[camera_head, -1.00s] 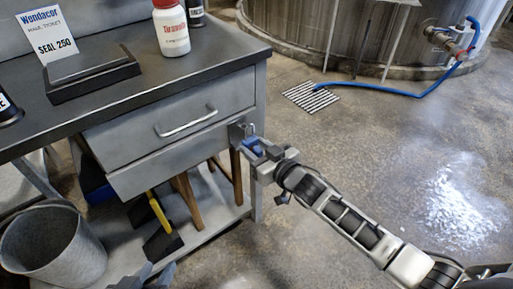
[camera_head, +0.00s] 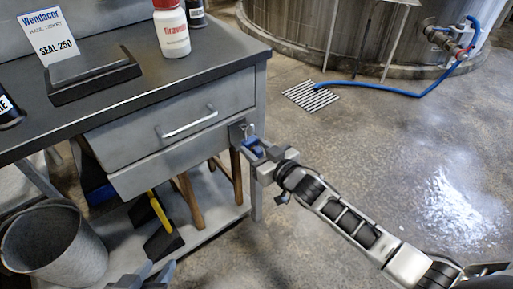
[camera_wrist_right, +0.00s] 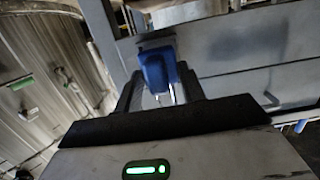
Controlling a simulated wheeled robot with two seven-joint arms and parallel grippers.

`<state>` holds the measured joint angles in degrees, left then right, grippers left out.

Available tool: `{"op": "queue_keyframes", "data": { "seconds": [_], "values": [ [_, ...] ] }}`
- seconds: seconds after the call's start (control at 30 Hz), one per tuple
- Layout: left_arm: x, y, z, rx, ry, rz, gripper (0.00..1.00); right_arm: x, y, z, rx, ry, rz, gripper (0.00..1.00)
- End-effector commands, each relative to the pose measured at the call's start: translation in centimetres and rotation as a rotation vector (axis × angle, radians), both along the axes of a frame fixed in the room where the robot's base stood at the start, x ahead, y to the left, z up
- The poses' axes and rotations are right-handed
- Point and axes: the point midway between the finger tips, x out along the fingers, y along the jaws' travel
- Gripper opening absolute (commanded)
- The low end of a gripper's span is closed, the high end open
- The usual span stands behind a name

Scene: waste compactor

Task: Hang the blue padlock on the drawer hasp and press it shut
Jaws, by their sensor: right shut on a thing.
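The blue padlock (camera_head: 252,147) is held between the fingers of my right gripper (camera_head: 257,153), at the right front corner of the bench. I cannot tell whether the shackle passes through the hasp or is closed. In the right wrist view the blue padlock body (camera_wrist_right: 157,68) sits between the two dark fingers, in front of grey metal. My left gripper (camera_head: 148,273) shows at the bottom edge, its fingers apart and empty.
The bench top (camera_head: 200,70) holds a sign (camera_head: 54,38), a dark tray (camera_head: 95,78) and a white bottle (camera_head: 172,30). A grey bin (camera_head: 52,245) stands at lower left. A yellow-handled brush (camera_head: 160,212) is on the lower shelf.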

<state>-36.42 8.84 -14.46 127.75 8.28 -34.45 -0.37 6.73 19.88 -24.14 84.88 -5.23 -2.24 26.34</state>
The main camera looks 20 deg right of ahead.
Motion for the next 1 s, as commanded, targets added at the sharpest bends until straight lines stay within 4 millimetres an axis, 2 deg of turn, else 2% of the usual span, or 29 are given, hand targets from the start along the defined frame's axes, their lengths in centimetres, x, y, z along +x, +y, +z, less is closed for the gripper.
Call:
{"op": "queue_keyframes", "data": {
  "seconds": [1.0],
  "values": [
    [0.0,0.0,-0.7,0.0,0.001,0.0,0.36,1.7,0.7,0.1,0.002,-0.003,0.001,0.18]
  ]
}}
